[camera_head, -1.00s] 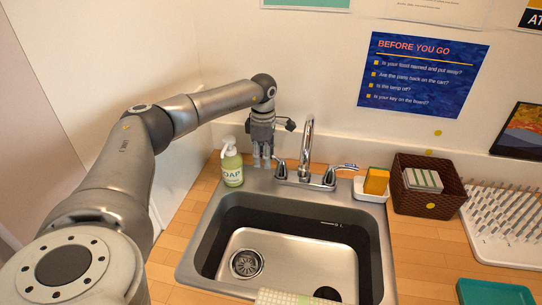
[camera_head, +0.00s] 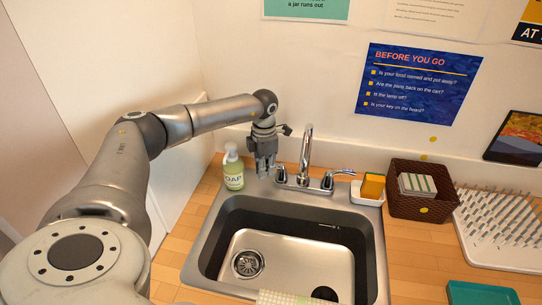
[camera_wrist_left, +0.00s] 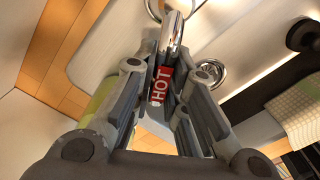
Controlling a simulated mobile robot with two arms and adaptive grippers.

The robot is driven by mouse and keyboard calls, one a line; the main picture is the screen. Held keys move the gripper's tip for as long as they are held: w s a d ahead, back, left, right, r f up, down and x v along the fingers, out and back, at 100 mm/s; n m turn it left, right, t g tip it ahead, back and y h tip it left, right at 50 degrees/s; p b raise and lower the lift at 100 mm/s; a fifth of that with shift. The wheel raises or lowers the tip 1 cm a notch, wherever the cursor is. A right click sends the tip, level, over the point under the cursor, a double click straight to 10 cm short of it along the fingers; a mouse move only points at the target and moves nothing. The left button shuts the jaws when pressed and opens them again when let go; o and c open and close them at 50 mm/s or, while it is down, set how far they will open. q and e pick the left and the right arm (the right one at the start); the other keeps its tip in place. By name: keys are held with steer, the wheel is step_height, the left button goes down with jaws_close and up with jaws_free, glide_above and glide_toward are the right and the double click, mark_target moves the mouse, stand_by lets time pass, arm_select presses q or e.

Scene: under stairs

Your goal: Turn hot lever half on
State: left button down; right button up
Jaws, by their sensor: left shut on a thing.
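The steel faucet (camera_head: 305,150) stands behind the sink, with a lever on each side. The hot lever (camera_wrist_left: 161,86), on the faucet's left, carries a red label reading HOT in the left wrist view. My left gripper (camera_head: 265,173) points down at this lever, between the soap bottle and the spout. In the left wrist view its fingers (camera_wrist_left: 172,75) are on either side of the labelled lever and shut on it. The gripper partly hides the lever in the head view. The other lever (camera_head: 343,172) points right. My right gripper is not in view.
A green soap bottle (camera_head: 233,170) stands close left of my gripper. A sponge (camera_head: 373,186) in a white dish, a brown basket (camera_head: 405,205) and a white drying rack (camera_head: 490,250) are to the right. The sink basin (camera_head: 290,258) is in front.

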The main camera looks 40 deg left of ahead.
arm_select(q)
steer(key=shift+d, duration=0.2)
steer(key=shift+s+d+r+n+p, duration=0.1)
steer(key=shift+d+r+n+p, duration=0.1)
steer(key=shift+n+p, duration=0.35)
steer(key=shift+d+f+n, duration=0.15)
steer(key=shift+n, duration=0.5)
steer(key=c, duration=0.6)
jaws_free()
steer(key=shift+s, duration=0.1)
steer(key=shift+c, duration=0.2)
step_height(320, 180, up, 7)
steer(key=p, duration=0.5)
